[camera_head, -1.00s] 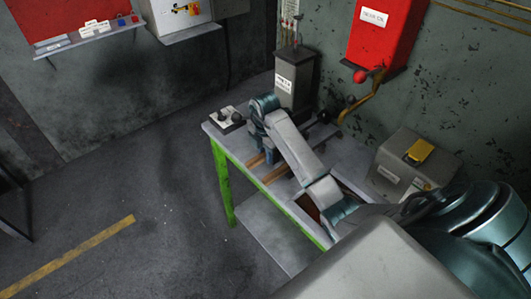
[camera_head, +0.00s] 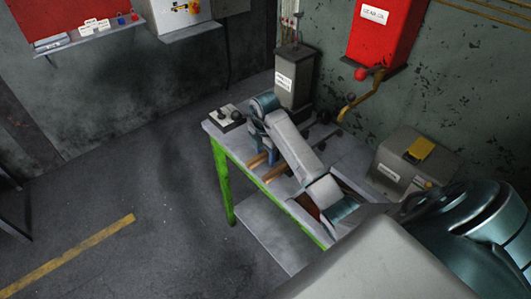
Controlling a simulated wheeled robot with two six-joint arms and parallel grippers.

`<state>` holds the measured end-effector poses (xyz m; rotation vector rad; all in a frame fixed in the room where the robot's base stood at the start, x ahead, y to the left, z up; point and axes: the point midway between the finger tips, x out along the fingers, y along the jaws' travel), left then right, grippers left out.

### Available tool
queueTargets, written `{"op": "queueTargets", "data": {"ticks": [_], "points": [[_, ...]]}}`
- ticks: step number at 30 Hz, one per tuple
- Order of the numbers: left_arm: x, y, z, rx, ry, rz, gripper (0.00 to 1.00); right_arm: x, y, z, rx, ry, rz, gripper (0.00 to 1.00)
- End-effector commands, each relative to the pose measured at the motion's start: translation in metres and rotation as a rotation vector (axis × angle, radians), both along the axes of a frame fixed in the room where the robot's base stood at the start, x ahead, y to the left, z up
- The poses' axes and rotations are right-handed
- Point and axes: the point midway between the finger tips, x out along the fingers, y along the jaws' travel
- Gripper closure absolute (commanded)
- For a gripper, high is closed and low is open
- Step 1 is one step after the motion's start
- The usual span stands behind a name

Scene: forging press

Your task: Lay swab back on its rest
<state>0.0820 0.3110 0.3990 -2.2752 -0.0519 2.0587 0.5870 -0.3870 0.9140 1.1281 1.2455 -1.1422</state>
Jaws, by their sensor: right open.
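My right gripper (camera_head: 268,155) points down over the left part of the green-legged bench (camera_head: 225,143), with its arm reaching in from the right. It is open. Two wooden handles (camera_head: 279,172) lie on the bench top beside and below the fingers. One probably belongs to the swab, but I cannot tell which. Dark round ends (camera_head: 323,117) show behind my forearm, and the forearm hides what joins them to the handles. I cannot make out the swab's rest or whether the swab lies on it. My left gripper is not in view.
A grey canister (camera_head: 295,80) with a label stands at the bench's back. A small block with dark knobs (camera_head: 226,118) sits at its left corner. A grey box with a yellow top (camera_head: 415,160) stands to the right. A red wall box (camera_head: 378,35) hangs above. The floor at left is clear.

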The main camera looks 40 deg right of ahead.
Motion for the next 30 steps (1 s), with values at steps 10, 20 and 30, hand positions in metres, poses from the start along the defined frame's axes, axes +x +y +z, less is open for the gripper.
{"op": "queueTargets", "data": {"ticks": [10,20,30], "points": [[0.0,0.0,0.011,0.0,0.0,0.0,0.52,0.001,0.0,0.035,-0.001,-0.003,0.001,0.51],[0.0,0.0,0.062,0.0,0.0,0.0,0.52,0.0,0.001,0.084,0.0,-0.001,0.0,0.51],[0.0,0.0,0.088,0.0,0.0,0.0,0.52,0.0,0.001,0.109,-0.001,-0.001,0.0,0.51]]}}
